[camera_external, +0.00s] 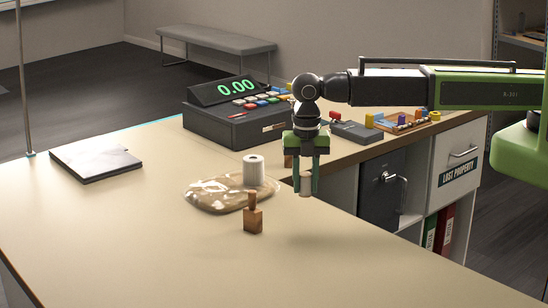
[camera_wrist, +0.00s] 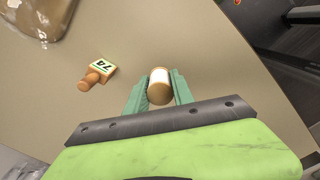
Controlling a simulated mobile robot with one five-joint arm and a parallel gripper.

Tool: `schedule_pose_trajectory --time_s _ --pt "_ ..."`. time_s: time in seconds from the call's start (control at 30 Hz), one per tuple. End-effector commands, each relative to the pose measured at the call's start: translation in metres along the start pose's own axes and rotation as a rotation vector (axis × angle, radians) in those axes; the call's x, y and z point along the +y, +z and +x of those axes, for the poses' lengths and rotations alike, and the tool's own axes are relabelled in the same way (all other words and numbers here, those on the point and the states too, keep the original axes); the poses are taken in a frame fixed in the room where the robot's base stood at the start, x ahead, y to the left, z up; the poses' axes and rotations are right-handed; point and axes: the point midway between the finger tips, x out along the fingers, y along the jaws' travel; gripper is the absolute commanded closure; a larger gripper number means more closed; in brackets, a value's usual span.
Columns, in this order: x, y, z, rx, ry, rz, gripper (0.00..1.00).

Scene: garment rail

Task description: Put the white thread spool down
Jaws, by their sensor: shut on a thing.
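My gripper (camera_external: 306,182) is shut on the white thread spool (camera_wrist: 160,88), which sits between the two green fingers in the wrist view. The spool has a pale wound body and a tan wooden end.
A wooden stamp-like block (camera_external: 253,219) stands left of my gripper. A cash register (camera_external: 235,125) stands farther back. A flat grey folder (camera_external: 95,160) lies left. The front counter is clear.

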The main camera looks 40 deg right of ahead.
Motion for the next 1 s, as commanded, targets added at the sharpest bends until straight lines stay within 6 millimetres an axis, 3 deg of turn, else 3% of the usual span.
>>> schedule_pose_trajectory --time_s 0.03,0.2,0.4,0.67,0.9,1.0 --pt "0.007 -0.011 0.015 0.000 0.000 -0.004 1.00" --pt "0.027 -0.053 0.044 0.000 0.000 -0.005 1.00" --pt "0.043 -0.089 0.064 0.000 0.000 -0.003 1.00" --pt "0.045 -0.097 0.067 0.000 0.000 -0.001 1.00" --pt "0.044 -0.096 0.104 0.000 0.000 -0.001 1.00" --pt "0.044 -0.096 0.102 0.000 0.001 -0.001 1.00"
